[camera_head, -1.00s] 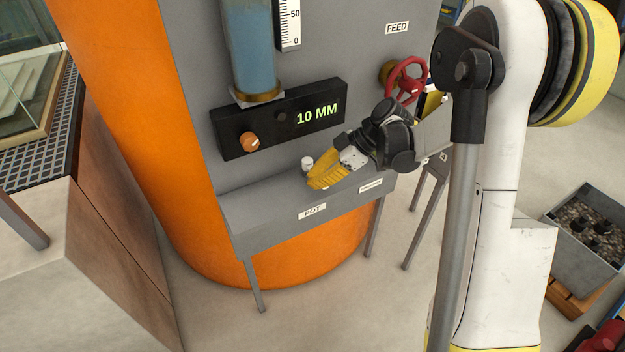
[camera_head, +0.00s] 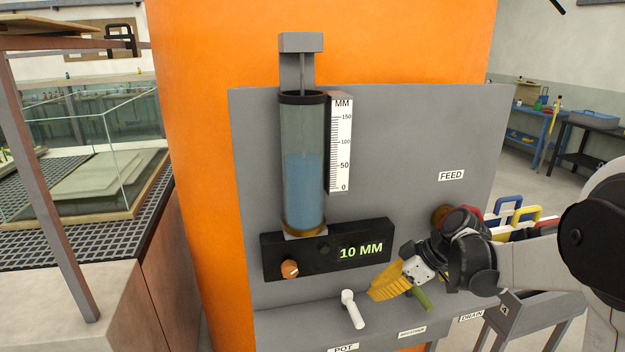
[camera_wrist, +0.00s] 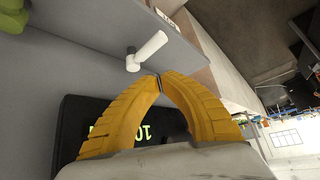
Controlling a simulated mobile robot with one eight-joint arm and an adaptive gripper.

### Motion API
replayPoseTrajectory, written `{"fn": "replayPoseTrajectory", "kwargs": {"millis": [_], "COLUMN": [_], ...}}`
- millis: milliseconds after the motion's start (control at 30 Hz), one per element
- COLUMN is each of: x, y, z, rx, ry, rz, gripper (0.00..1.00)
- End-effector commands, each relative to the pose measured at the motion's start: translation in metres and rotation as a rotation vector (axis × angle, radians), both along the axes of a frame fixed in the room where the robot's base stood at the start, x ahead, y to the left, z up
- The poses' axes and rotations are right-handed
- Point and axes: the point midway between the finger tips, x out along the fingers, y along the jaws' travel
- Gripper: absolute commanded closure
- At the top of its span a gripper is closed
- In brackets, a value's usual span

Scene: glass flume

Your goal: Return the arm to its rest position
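My gripper (camera_head: 374,292) has yellow ribbed fingers and is in front of the grey panel, below the display box and just right of the white lever. In the wrist view its fingertips (camera_wrist: 160,80) meet, with nothing held between them. The white lever (camera_head: 353,309) stands above the ledge marked POT; it also shows in the wrist view (camera_wrist: 148,50), apart from the fingers. My arm reaches in from the right and is still extended to the panel.
The display box (camera_head: 283,252) with an orange knob (camera_head: 290,269) reads 10 MM. A tube of blue liquid (camera_head: 303,190) stands above it. A green handle (camera_head: 423,299) is just right of my fingers. The glass flume (camera_head: 110,150) is at left.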

Motion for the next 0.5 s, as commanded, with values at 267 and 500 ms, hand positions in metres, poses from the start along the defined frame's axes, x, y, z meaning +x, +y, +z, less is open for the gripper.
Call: {"fn": "replayPoseTrajectory", "kwargs": {"millis": [267,500], "x": [-0.085,-0.161], "y": [0.013,0.006], "z": [0.044,0.054], "rx": [-0.126,-0.157], "ry": [0.123,0.112], "rz": [-0.415,-0.784], "gripper": [1.00,1.00]}}
